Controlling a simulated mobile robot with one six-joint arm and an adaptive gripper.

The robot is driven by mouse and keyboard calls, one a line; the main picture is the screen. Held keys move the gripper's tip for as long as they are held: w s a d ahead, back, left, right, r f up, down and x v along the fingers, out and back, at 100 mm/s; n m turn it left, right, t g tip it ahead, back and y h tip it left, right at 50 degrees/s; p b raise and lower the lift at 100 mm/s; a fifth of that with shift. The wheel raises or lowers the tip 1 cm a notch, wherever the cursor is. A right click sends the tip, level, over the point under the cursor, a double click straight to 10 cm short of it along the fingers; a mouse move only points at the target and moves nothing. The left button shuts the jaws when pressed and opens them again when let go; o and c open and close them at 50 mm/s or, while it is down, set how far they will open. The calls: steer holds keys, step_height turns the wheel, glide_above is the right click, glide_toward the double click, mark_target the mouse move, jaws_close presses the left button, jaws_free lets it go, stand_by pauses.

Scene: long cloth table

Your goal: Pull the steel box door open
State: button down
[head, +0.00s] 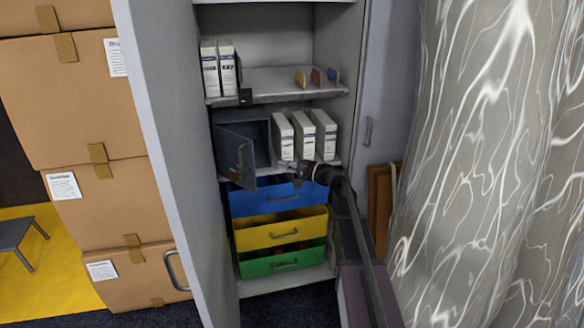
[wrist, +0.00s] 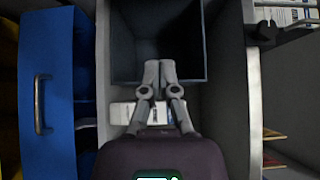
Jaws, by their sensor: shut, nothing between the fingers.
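The steel box (head: 262,140) is a small dark grey box on the cabinet's middle shelf. Its door (head: 229,152) stands swung outward to the left, with a handle on its face, and part of the dark interior shows. In the wrist view the open box (wrist: 157,40) is at the top, beyond my fingertips. My gripper (head: 287,168) is in front of the shelf, to the right of the door and apart from it. In the wrist view my gripper (wrist: 160,68) has its fingertips together, with nothing held. The door is not clearly seen in the wrist view.
Several white cartons (head: 304,135) stand right of the box. Below are a blue drawer (head: 262,198), a yellow drawer (head: 262,233) and a green drawer (head: 262,262). The large cabinet door (head: 170,130) stands open on the left, beside stacked cardboard boxes (head: 70,105).

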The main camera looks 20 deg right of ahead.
mark_target(249, 164)
steer(key=w+a, duration=0.1)
steer(key=a, duration=0.6)
steer(key=shift+a, duration=0.15)
steer(key=shift+s+a, duration=0.1)
stand_by(0.5)
steer(key=shift+s+a, duration=0.2)
steer(key=shift+a, duration=0.05)
